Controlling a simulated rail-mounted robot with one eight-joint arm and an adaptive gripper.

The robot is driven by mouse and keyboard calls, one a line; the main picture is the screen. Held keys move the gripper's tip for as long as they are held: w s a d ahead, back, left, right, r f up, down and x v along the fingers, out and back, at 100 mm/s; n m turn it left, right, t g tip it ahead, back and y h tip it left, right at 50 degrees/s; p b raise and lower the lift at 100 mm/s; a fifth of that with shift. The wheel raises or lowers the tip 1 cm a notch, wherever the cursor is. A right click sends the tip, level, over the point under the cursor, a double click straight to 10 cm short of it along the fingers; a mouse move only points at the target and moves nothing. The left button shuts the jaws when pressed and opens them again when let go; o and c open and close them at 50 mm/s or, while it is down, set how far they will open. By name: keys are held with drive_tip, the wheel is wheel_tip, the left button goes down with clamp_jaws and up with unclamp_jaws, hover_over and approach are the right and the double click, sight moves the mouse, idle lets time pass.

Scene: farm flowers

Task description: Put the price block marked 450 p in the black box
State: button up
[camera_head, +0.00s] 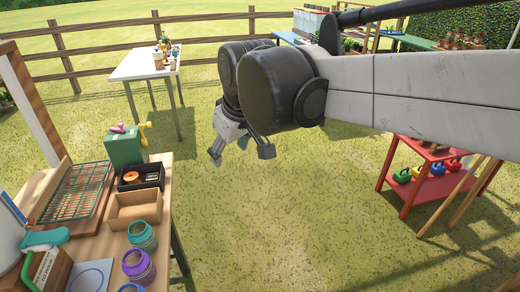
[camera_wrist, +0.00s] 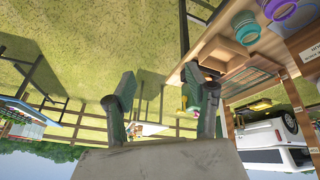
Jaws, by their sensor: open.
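The black box (camera_head: 141,177) sits on the wooden table at the left in the head view, with an orange round item and dark items in it. I cannot make out a block marked 450 p in either view. A white sign with unreadable lettering (camera_wrist: 310,52) shows at the right edge of the wrist view. My gripper (camera_head: 241,150) is open and empty, in the air over the grass to the right of the wooden table. Its two fingers stand wide apart in the wrist view (camera_wrist: 167,95).
The wooden table (camera_head: 98,243) also holds a green box (camera_head: 126,150), an open wooden box (camera_head: 135,208), a wire rack (camera_head: 75,192) and several coloured jars (camera_head: 138,266). A white table (camera_head: 145,64) stands behind. A red stand (camera_head: 435,187) is at right. Grass between is clear.

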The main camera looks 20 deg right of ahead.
drive_tip(key=s+d+f+m+t, duration=0.1)
drive_tip(key=s+f+m, duration=0.1)
drive_tip(key=s, duration=0.4)
drive_tip(key=s+d+f+m+t, duration=0.1)
drive_tip(key=s+d+f+m, duration=0.1)
drive_tip(key=s+f, duration=0.3)
drive_tip(key=shift+s+d+f, duration=0.15)
drive_tip(key=shift+s+d, duration=0.15)
drive_tip(key=shift+s, duration=0.6)
